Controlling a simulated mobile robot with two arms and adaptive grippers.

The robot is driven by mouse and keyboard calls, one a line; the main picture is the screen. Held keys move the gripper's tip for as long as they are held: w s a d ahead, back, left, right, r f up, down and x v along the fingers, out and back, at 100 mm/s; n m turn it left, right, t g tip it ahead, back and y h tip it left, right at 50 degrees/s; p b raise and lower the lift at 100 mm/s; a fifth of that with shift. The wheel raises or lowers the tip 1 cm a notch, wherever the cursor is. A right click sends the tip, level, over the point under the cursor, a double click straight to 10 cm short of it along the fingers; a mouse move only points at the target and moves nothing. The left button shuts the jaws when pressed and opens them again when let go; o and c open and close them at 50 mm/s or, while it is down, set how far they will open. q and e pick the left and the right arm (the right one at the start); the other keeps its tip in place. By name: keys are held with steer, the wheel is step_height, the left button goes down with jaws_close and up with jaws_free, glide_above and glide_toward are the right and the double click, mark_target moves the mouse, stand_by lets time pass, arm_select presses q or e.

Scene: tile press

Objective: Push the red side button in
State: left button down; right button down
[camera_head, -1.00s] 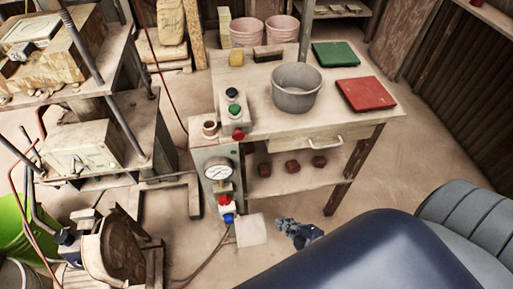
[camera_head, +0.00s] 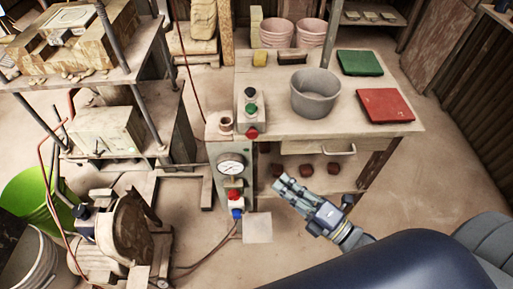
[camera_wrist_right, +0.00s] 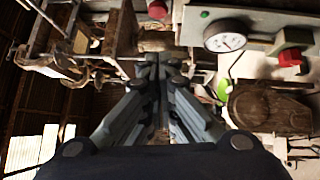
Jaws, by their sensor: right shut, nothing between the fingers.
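The red side button (camera_head: 252,133) sits on the near side of a small grey control box (camera_head: 250,108) at the table's left front edge. The box also carries a black and a green button on top. In the right wrist view a round red button (camera_wrist_right: 157,9) shows at the top edge, beyond the fingertips. My right gripper (camera_head: 281,184) is shut and empty, in front of the table, below and to the right of the red side button, apart from it. Its closed fingers (camera_wrist_right: 160,65) fill the middle of the wrist view. My left gripper is not in view.
A pressure gauge (camera_head: 231,165) and a red knob (camera_head: 233,194) are on the grey column left of my gripper. A drawer handle (camera_head: 338,152) juts from the table front. A grey pot (camera_head: 315,93) stands on the table. Floor to the right is clear.

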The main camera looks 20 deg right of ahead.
mark_target(252, 131)
steer(key=w+d+p+x, duration=0.1)
steer(key=d+p+x, duration=0.1)
steer(key=x, duration=1.1)
steer(key=shift+d+p, duration=0.25)
steer(key=shift+p, duration=0.15)
steer(key=shift+w+r, duration=0.1)
steer(key=shift+w, duration=0.05)
